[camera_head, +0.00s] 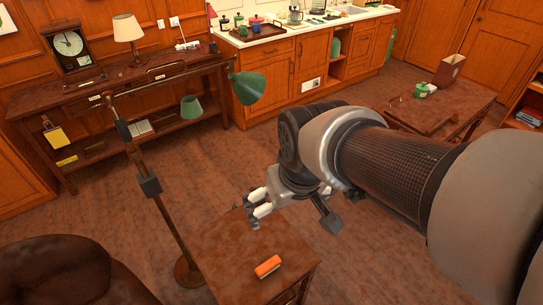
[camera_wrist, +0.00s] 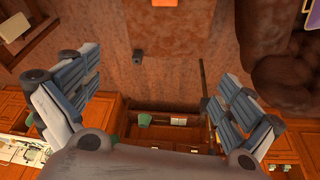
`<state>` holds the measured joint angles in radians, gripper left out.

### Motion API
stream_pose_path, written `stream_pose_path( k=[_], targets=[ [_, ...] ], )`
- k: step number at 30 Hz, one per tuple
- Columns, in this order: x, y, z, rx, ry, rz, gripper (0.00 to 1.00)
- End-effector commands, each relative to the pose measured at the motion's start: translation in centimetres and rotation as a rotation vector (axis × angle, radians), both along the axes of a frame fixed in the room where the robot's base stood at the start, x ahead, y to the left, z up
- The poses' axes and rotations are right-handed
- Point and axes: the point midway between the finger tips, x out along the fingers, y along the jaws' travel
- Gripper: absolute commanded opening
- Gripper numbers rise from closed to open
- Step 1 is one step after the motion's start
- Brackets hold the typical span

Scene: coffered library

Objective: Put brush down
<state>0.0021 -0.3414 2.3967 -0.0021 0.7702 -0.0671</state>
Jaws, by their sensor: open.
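An orange block-like thing, which looks like the brush (camera_head: 268,266), lies on the top of a small brown side table (camera_head: 235,262) in the head view. A bit of orange, likely the same thing, shows at the top edge of the wrist view (camera_wrist: 163,3). My gripper (camera_head: 250,208) is beyond the table's far edge, apart from the orange thing. In the wrist view its two fingers (camera_wrist: 158,68) are spread wide with nothing between them. The bristles cannot be made out.
A floor lamp (camera_head: 162,205) with a green shade stands left of the side table. A brown leather armchair (camera_head: 65,272) is at lower left. A long desk (camera_head: 120,82) and a kitchen counter (camera_head: 290,35) line the back. Another table (camera_head: 478,95) stands right. Open floor lies between.

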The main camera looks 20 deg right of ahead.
Motion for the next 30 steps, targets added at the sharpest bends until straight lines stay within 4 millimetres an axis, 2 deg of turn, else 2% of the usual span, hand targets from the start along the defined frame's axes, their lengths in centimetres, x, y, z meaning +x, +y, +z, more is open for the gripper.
stream_pose_path(
  k=[1,3,6,10,15,30],
  targets=[
    [-1.8,0.0,1.1,0.004,-0.028,-0.012,1.00],
    [-4.0,0.0,2.0,0.009,-0.048,-0.027,1.00],
    [-6.5,0.0,2.6,0.017,-0.071,-0.046,1.00],
    [-8.5,0.0,2.8,0.022,-0.086,-0.059,1.00],
    [-9.1,0.0,2.8,0.025,-0.091,-0.065,1.00],
    [-9.0,0.0,2.9,0.024,-0.091,-0.063,1.00]
  ],
)
